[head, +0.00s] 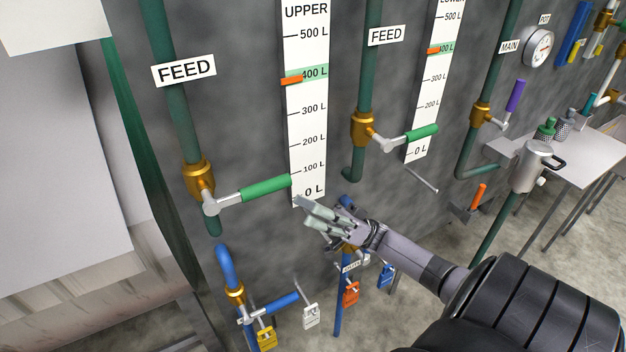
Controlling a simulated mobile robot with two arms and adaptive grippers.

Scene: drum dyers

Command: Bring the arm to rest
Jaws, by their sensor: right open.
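My right arm (405,258) reaches in from the lower right, extended toward the wall. My right gripper (304,211) is open, with nothing between its fingers. It is just below and right of the tip of the left green lever (265,189) and overlaps the foot of the upper gauge (309,130) in the picture. I cannot tell whether it touches either. The left green lever lies nearly level on a brass valve of the left feed pipe (178,90). My left gripper is out of view.
Below hang a blue lever (274,308) and several padlocks, one yellow (267,337), one red (351,293). A second green lever (422,132) is on the middle feed pipe. A purple lever (515,96), a metal pot (530,168) and a table (590,155) are at the right.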

